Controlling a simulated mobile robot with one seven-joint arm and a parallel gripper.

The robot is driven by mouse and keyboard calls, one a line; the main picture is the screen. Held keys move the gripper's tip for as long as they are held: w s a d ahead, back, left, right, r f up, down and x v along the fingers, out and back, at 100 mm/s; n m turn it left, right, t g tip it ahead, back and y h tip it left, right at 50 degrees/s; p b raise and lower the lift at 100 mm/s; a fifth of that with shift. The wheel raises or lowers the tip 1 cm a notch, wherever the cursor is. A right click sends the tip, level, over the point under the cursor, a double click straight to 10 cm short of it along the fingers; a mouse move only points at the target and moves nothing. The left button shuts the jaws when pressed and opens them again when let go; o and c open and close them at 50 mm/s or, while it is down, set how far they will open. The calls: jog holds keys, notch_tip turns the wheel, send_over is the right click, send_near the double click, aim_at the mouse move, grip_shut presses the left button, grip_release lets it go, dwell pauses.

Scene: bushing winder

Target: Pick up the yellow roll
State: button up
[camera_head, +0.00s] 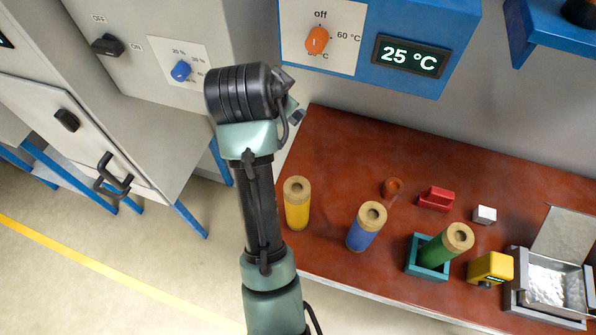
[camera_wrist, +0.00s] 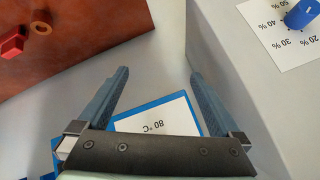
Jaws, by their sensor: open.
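The yellow roll (camera_head: 297,207) stands upright near the left end of the brown table in the head view, with a tan top with a hole. My arm rises just to the left of it, apart from it. My gripper (camera_wrist: 158,88) is open and empty in the wrist view, its two blue-grey fingers wide apart. Between and below them shows a blue-edged panel marked 80 °C. In the head view the gripper's fingers are mostly hidden behind the wrist. The yellow roll is not in the wrist view.
On the brown table (camera_head: 340,150) stand a blue roll (camera_head: 365,228), a green roll (camera_head: 440,248) in a teal holder (camera_head: 412,268), a brown ring (camera_head: 392,187), a red block (camera_head: 435,199), a white cube (camera_head: 484,214), a yellow device (camera_head: 490,268) and an open metal box (camera_head: 552,285). Grey cabinets stand left.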

aim_at(286, 188)
jog(key=s+f+m+g+h+b, duration=0.1)
jog(key=s+f+m+g, duration=0.2)
jog(key=f, duration=0.3)
jog(key=s+f+m+g+h+b, duration=0.1)
jog(key=s+f+m+g, duration=0.1)
jog(key=f, duration=0.4)
jog(key=s+f+m+g+h+b, duration=0.1)
jog(key=s+f+m+g, duration=0.2)
jog(key=f+m, duration=0.1)
jog(key=shift+s+d+f+g+b, duration=0.15)
jog(key=shift+f, duration=0.3)
jog(key=shift+s+d+f+g+b, duration=0.15)
jog(key=shift+f, duration=0.3)
jog(key=shift+d+f+p, duration=0.2)
jog(key=shift+f+p, duration=0.05)
jog(key=shift+p, duration=0.2)
jog(key=shift+d+p+x, duration=0.15)
jog(key=shift+p+x, duration=0.45)
jog(key=shift+x, duration=1.1)
jog(key=shift+d+p+x, duration=0.2)
jog(key=shift+p+x, duration=0.35)
jog(key=shift+x, duration=1.1)
jog(key=shift+w+r, duration=0.15)
jog(key=shift+r, duration=0.05)
grip_shut()
